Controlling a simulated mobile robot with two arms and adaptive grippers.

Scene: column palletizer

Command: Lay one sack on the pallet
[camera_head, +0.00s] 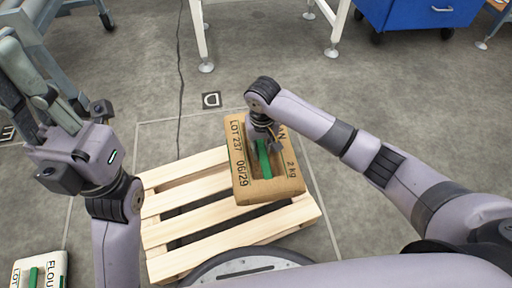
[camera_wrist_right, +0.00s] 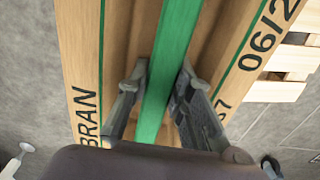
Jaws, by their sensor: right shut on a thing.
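A brown sack (camera_head: 240,165) with "BRAN", "LOT 237" and a green handle strip is over the right far part of the wooden pallet (camera_head: 190,201), reaching past its far edge. I cannot tell whether it touches the slats. My right gripper (camera_head: 265,144) is shut on the green strip on top of the sack. In the right wrist view the fingers (camera_wrist_right: 153,88) stand on both sides of the strip. My left gripper (camera_head: 25,70) is raised at the left, its fingers apart and empty. A white flour sack (camera_head: 22,272) with a green strip shows at the bottom left corner.
A white-legged table (camera_head: 201,40) stands behind the pallet, with a blue cabinet (camera_head: 415,14) at the back right. A grey frame (camera_head: 62,62) stands at the far left. The pallet's left part is bare.

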